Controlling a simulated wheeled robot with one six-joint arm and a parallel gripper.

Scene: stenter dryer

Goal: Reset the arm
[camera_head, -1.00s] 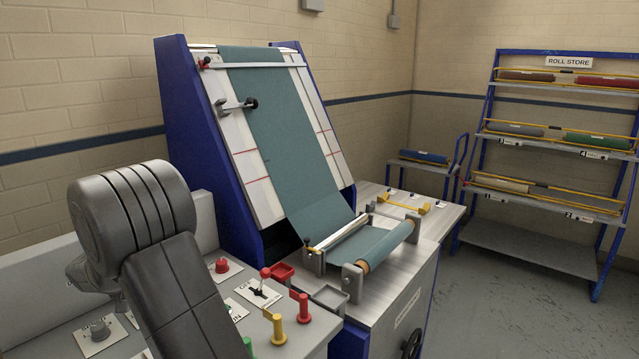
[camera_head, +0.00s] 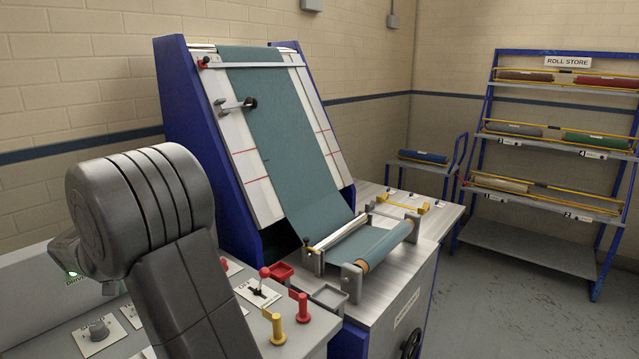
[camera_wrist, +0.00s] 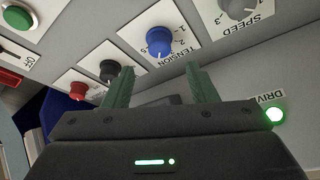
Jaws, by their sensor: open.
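My arm (camera_head: 150,230) stands in front of the control panel at the lower left of the head view, its thick grey joint raised. My gripper (camera_wrist: 162,80) shows in the wrist view with two green fingers apart and nothing between them. It is over the panel, near the blue TENSION knob (camera_wrist: 159,41). I cannot tell its exact height above the panel. The gripper does not show clearly in the head view, where my arm hides part of the panel.
The panel also bears a grey SPEED knob (camera_wrist: 238,7), a red button (camera_wrist: 79,90), a lit green DRIVE lamp (camera_wrist: 275,115), and yellow (camera_head: 276,328) and red (camera_head: 302,306) handles. The dryer's teal cloth (camera_head: 290,140) stands behind. Open floor (camera_head: 490,310) lies right, before the roll rack (camera_head: 545,260).

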